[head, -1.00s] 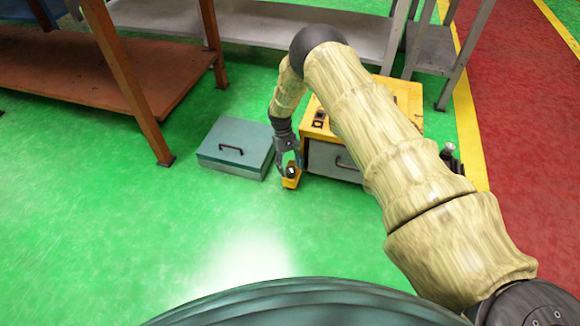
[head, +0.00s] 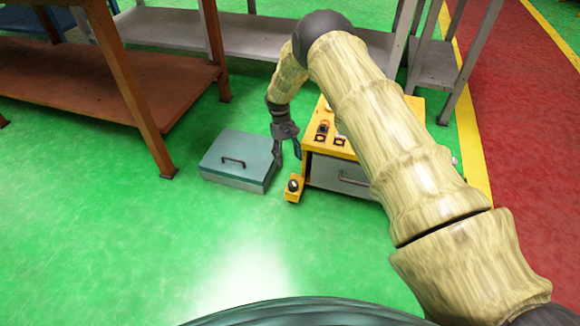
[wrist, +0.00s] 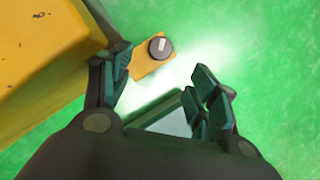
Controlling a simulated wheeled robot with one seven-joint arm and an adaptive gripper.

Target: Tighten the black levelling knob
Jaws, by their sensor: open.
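The black levelling knob (head: 293,186) sits on a small yellow foot bracket (head: 292,196) at the near left corner of the yellow cabinet. In the wrist view the knob (wrist: 160,47) is round and dark with a pale bar across its top. My gripper (head: 288,158) is open and empty, above and behind the knob in the head view. In the wrist view my gripper (wrist: 160,70) has its fingers spread, with the knob beyond the fingertips, nearer the left finger. I see no contact with the knob.
The yellow cabinet (head: 311,139) with a grey drawer stands right of my gripper, close to it. A teal box (head: 236,177) with a black handle lies to the left. Brown and grey shelves stand behind. The green floor in front is clear.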

